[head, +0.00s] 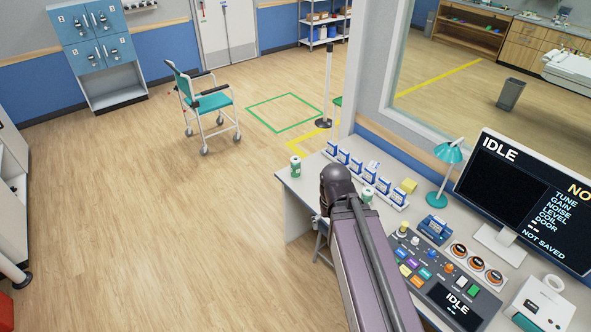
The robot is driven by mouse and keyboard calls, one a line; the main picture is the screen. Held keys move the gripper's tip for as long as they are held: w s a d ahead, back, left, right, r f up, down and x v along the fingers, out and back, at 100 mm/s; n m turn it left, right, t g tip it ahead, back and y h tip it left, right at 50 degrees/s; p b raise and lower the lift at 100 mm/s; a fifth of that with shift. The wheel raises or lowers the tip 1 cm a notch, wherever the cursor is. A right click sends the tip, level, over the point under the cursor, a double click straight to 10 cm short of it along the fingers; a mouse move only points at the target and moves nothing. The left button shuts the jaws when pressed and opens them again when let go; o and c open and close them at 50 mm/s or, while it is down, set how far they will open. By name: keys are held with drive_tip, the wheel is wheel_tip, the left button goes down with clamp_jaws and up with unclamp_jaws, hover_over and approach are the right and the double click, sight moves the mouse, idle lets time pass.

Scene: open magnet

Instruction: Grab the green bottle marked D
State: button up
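A small green bottle with a white top (295,167) stands upright at the far left corner of the desk (290,185). A second green bottle (367,195) stands on the desk just right of my arm's end. Their marks are too small to read, so I cannot tell which is D. My arm reaches over the desk from the bottom of the view, and its dark rounded end lies between the two bottles in the picture. My gripper's fingers are hidden behind or below the arm, so its opening and any contact do not show.
A row of blue-and-white boxes (357,166) lines the desk's back, with a yellow block (409,186) and teal lamp (448,155) nearby. A control panel (440,270) and monitor (520,195) fill the right. A wheelchair (208,105) stands on open floor.

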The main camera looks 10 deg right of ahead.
wheel_tip(320, 180, down, 24)
drive_tip(key=b, duration=2.3)
drive_tip(key=shift+r, duration=0.2)
drive_tip(key=shift+a, duration=0.1)
drive_tip(key=c, duration=0.5)
drive_tip(key=shift+w, duration=0.15)
drive_tip(key=shift+c, duration=0.5)
